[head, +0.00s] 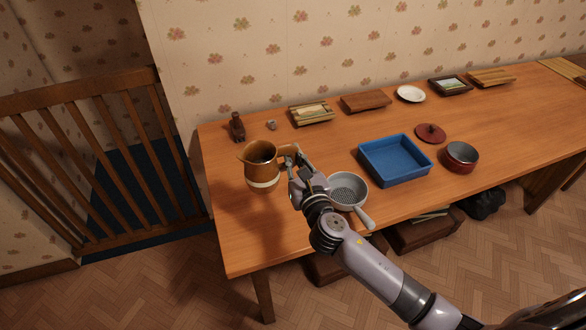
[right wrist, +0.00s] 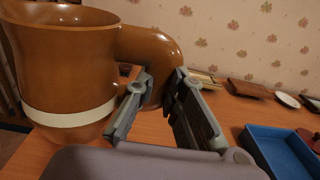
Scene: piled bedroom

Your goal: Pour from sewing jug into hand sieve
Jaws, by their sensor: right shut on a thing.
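The sewing jug (head: 261,164) is brown with a pale band and stands upright at the left part of the table in the head view. My right gripper (head: 291,158) is shut on its handle. In the right wrist view the jug (right wrist: 65,65) fills the left side, and the handle runs between the fingers of my right gripper (right wrist: 160,95). I cannot tell if the jug touches the table. The hand sieve (head: 347,188), grey with a perforated bowl, lies right of the jug, its handle toward the front edge. My left gripper is not in view.
A blue tray (head: 394,161) lies right of the sieve. A red pot (head: 460,157) and a red lid (head: 430,133) are farther right. A dark figurine (head: 237,127), wooden boards and a white plate (head: 411,94) line the back. The table's front left is clear.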

